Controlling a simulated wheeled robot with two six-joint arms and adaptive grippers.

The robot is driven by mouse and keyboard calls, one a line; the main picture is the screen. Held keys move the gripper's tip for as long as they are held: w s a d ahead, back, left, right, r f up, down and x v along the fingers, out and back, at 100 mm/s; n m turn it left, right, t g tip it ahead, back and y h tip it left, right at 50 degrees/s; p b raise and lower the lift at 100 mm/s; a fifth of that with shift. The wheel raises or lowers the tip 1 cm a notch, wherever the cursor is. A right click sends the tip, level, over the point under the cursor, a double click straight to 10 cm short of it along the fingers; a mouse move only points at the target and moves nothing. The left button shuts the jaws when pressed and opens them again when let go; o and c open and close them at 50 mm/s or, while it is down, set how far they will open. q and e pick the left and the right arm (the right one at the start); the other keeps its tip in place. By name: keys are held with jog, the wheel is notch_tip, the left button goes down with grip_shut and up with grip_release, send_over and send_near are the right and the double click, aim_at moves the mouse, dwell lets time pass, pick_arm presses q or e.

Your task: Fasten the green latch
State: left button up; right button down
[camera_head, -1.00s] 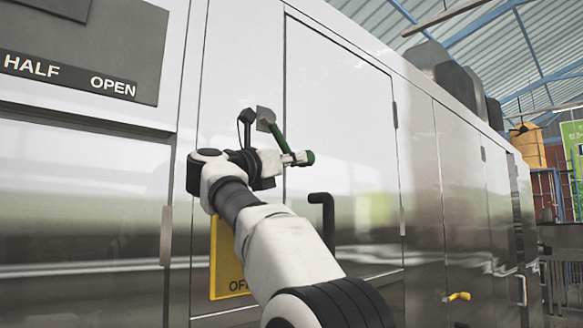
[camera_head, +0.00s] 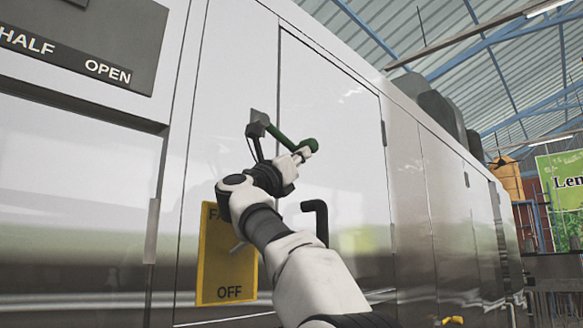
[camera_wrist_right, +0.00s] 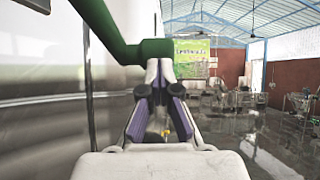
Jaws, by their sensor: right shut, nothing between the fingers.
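The green latch (camera_head: 283,138) is a bar with a rounded end, mounted on a grey bracket at the left edge of a cabinet door. It points right and slightly down. In the right wrist view the green latch (camera_wrist_right: 112,30) crosses the upper left, its knob end just above the fingertips. My right gripper (camera_head: 299,156) is shut and empty, with its fingertips just under the latch's free end, seemingly touching it. The right gripper (camera_wrist_right: 160,82) also shows shut in the wrist view. My left gripper is out of view.
The metal cabinet door (camera_head: 335,120) stands behind the latch. A black door handle (camera_head: 319,220) sits close below my gripper. A yellow sign (camera_head: 226,265) hangs at lower left. Open floor (camera_wrist_right: 270,145) lies to the right in the wrist view.

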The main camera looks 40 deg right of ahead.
jog(key=shift+s+d+r+p, duration=0.1)
jog(key=shift+d+r+p, duration=0.15)
jog(key=shift+r+p, duration=0.35)
jog(key=shift+d+r+p, duration=0.25)
jog(key=shift+r+p, duration=0.2)
jog(key=shift+r, duration=0.2)
jog(key=shift+s+d+r+p, duration=0.1)
jog(key=shift+d+r+p, duration=0.15)
jog(key=shift+r+p, duration=0.35)
jog(key=shift+r, duration=0.2)
jog(key=shift+w+a+f, duration=0.1)
jog(key=shift+a+f, duration=0.1)
jog(key=shift+f, duration=0.2)
send_near(307, 141)
jog(key=shift+v, duration=1)
